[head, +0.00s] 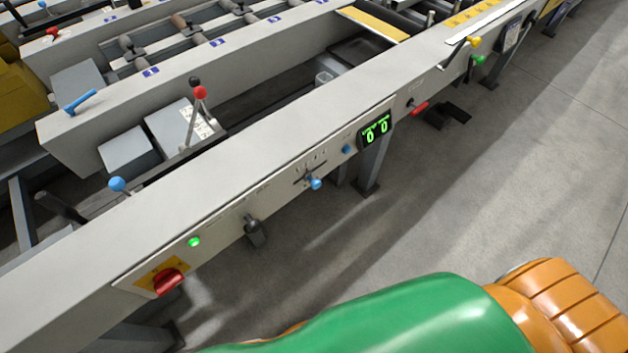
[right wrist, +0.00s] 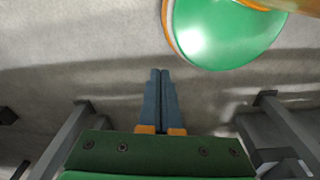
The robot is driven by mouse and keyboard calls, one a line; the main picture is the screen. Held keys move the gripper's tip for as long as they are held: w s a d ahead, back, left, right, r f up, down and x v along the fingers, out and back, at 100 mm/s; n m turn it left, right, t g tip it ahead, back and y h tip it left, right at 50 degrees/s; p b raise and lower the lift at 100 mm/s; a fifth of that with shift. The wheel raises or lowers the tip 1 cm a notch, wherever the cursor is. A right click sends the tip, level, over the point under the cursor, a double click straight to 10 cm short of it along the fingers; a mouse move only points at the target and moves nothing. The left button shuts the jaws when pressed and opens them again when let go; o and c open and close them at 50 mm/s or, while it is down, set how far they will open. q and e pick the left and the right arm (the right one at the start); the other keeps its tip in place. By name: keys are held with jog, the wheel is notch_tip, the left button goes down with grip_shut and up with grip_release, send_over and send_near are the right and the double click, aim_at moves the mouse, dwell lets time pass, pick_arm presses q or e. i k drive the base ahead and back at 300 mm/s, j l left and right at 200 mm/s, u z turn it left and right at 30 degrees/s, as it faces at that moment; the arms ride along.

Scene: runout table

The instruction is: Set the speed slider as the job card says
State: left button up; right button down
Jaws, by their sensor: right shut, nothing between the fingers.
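The speed slider (head: 315,183) appears to be the blue knob on the front face of the long grey rail, in a slot with several tick marks above it. The marks are too small to read. My right gripper (right wrist: 163,72) is shut and empty in the right wrist view, above the grey floor and away from the slider. It does not show in the head view. My left gripper is in neither view.
A green display (head: 376,131) reads "0 0" right of the slider. A black lever (head: 253,230), a green lamp (head: 194,242) and a red rotary switch (head: 168,281) lie to its left. A red handle (head: 419,108) juts out further right.

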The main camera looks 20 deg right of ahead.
aim_at(315, 183)
jog(key=l+z, duration=0.3)
jog(key=l, duration=0.25)
jog(key=l+z, duration=0.3)
jog(key=l, duration=0.3)
jog(key=l+z, duration=0.35)
jog(key=l, duration=0.2)
jog(key=i+l+z, duration=0.3)
jog(key=l, duration=0.25)
jog(key=k+u, duration=0.1)
jog(key=u, duration=2.05)
